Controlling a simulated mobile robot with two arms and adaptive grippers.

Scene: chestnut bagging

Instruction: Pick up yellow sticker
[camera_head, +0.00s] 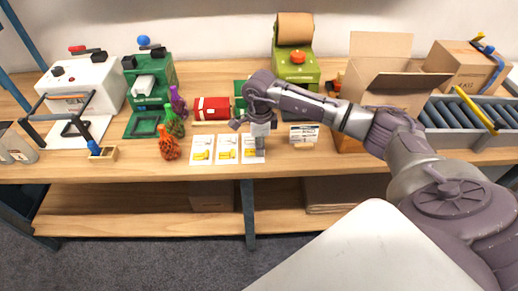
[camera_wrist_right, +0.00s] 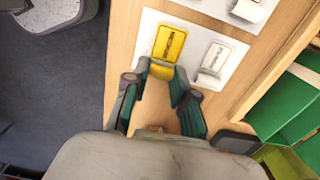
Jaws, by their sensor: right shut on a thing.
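Three white sheets, each with a yellow label at its lower part, lie in a row at the table's front edge: the left sheet (camera_head: 202,145), the middle one (camera_head: 227,144) and the right one (camera_head: 248,157). My right gripper (camera_head: 259,146) points down at the right sheet and partly covers it. In the right wrist view, its fingertips (camera_wrist_right: 161,76) are close together on the lower edge of a yellow sticker (camera_wrist_right: 169,41), which lies along the white sheet (camera_wrist_right: 199,30). A grey label (camera_wrist_right: 215,58) is beside it. My left gripper is out of view.
Orange (camera_head: 169,146), green (camera_head: 174,122) and purple (camera_head: 178,101) net bags stand left of the sheets. A red package (camera_head: 211,108) lies behind them. An open cardboard box (camera_head: 384,83) and a roller conveyor (camera_head: 450,118) are on the right.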

